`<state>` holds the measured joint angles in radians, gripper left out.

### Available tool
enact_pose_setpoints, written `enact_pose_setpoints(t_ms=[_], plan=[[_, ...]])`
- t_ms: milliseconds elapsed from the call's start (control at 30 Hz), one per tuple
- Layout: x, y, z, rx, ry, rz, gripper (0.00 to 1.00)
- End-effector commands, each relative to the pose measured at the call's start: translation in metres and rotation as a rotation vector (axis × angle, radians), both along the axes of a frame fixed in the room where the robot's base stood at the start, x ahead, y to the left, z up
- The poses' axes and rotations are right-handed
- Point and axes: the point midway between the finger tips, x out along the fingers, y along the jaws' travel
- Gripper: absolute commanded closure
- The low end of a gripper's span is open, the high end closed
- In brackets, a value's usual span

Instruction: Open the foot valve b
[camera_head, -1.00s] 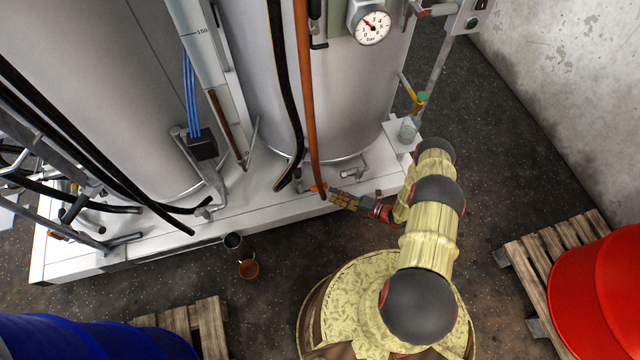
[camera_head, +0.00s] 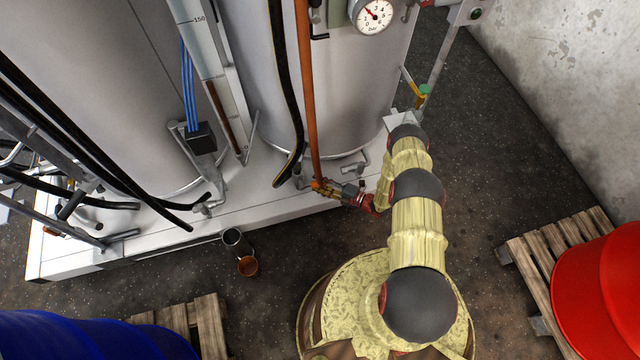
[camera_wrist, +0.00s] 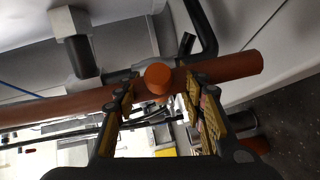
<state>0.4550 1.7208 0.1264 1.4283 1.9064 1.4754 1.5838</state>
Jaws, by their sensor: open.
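In the wrist view my gripper (camera_wrist: 160,90) is open, one finger on each side of a round orange knob (camera_wrist: 158,78). An orange-brown bar (camera_wrist: 232,67) runs across the picture behind the knob. The knob shows between the fingers, and I cannot tell whether either finger touches it. No label marks which foot valve this is; the valve body is mostly hidden in the head view.
A black hose (camera_head: 288,100) hangs just left of the orange one. A small grey pipe fitting (camera_head: 354,168) sits right of my gripper. A red drum (camera_head: 600,290) on a pallet is at right.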

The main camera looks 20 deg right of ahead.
Motion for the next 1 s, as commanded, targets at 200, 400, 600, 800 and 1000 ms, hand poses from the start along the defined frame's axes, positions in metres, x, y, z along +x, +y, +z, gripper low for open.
enact_pose_setpoints(t_ms=[200, 400, 600, 800, 1000], plan=[[0.0000, -0.0002, 0.0004, 0.000, 0.000, 0.000, 0.62], [0.0000, -0.0004, 0.0004, -0.001, -0.001, 0.000, 0.73], [0.0001, -0.0004, 0.0004, -0.001, -0.001, 0.000, 0.85], [0.0000, -0.0004, 0.0002, -0.001, -0.001, 0.000, 0.96], [0.0000, -0.0005, 0.0001, 0.000, 0.000, 0.000, 1.00]])
